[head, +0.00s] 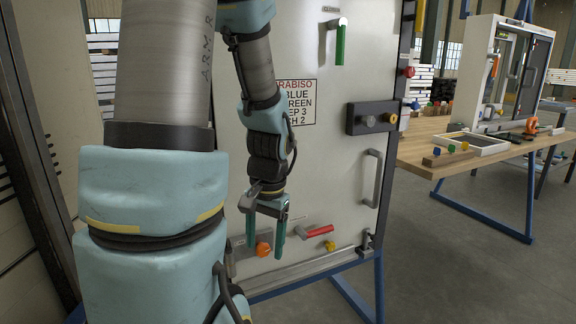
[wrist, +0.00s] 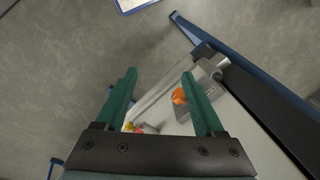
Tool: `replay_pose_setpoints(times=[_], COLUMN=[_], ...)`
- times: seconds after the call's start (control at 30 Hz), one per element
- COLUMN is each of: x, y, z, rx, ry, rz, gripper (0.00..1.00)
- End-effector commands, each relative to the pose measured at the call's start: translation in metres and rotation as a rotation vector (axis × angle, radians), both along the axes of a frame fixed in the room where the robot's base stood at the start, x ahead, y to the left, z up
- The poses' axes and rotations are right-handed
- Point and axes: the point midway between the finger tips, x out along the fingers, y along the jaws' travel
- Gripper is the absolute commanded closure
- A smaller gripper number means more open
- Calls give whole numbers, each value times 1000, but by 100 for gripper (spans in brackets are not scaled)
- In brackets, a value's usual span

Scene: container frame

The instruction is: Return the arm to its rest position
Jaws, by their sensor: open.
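My gripper (head: 265,235) hangs with its fingers pointing down in front of the white door panel (head: 345,82). Its two green fingers are apart, with nothing held between them. In the wrist view my gripper (wrist: 160,95) is also open and empty, with grey floor below it. An orange knob (head: 263,249) shows close beside the fingers in the head view. In the wrist view the orange knob (wrist: 179,96) appears by the right finger. I cannot tell whether they touch. My upper arm covers the left of the head view and hides part of the panel.
The panel carries a green handle (head: 340,45), a black latch box (head: 373,117), a grey pull handle (head: 372,178), a red handle (head: 318,230) and a yellow knob (head: 330,246). A wooden workbench (head: 430,150) with trays stands at right. Floor (head: 440,270) between them is clear.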

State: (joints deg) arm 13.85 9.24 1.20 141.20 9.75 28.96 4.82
Motion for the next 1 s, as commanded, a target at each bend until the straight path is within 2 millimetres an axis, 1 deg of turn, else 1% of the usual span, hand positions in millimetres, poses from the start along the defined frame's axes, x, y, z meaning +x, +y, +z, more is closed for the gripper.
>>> replay_pose_setpoints(times=[0.03,0.2,0.3,0.47,0.73,0.83,0.9,1.0], x=[-4,-15,-14,-14,-14,-14,-14,-14], y=[6,21,18,18,18,18,18,18], z=[7,24,49,80,147,163,169,172], rx=[-32,-131,-129,-128,-127,-127,-127,-127], ry=[-31,-121,-115,-115,-113,-113,-113,-113], rz=[86,364,356,352,349,348,348,348], gripper=[30,30,30,30,30,30,30,30])
